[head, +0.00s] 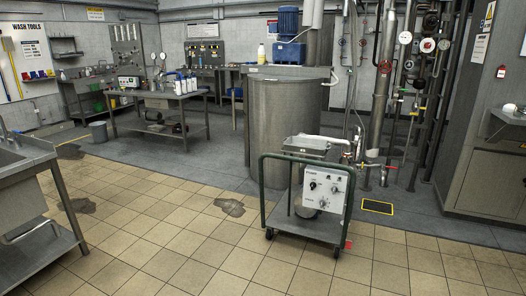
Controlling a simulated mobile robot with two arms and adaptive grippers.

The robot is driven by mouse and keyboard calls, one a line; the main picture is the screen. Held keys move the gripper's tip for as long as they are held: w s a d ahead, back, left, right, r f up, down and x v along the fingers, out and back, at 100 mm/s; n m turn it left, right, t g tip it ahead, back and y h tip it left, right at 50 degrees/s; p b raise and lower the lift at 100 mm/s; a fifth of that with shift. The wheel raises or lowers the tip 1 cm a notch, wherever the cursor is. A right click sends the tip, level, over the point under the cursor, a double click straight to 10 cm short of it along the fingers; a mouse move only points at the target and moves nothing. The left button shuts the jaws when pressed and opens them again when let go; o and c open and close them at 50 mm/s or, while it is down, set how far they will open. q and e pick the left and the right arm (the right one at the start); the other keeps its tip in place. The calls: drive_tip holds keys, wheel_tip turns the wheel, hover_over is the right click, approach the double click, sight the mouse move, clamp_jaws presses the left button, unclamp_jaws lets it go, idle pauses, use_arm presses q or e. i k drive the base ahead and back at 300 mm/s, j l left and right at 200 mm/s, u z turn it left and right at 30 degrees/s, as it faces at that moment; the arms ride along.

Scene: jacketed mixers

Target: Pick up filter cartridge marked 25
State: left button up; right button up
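I cannot make out a filter cartridge marked 25 anywhere in the head view. Several small upright bottles or containers (181,86) stand on a metal workbench (160,97) at the back left, too small for any marking to be read. Neither of my grippers is in the view.
A large steel tank (283,125) with a blue motor stands in the middle. A wheeled cart (308,228) with a control panel stands in front of it. A steel sink (22,160) is at the left edge, a grey cabinet (485,180) at the right. Tiled floor between is open, with dark stains (230,207).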

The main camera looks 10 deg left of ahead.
sight(189, 80)
drive_tip(key=i+j+u, duration=0.35)
drive_tip(key=i, duration=0.2)
drive_tip(key=i+j+u, duration=0.35)
drive_tip(key=i, duration=0.25)
drive_tip(key=i+u, duration=0.35)
drive_tip(key=i, duration=6.35)
drive_tip(key=l, duration=0.15)
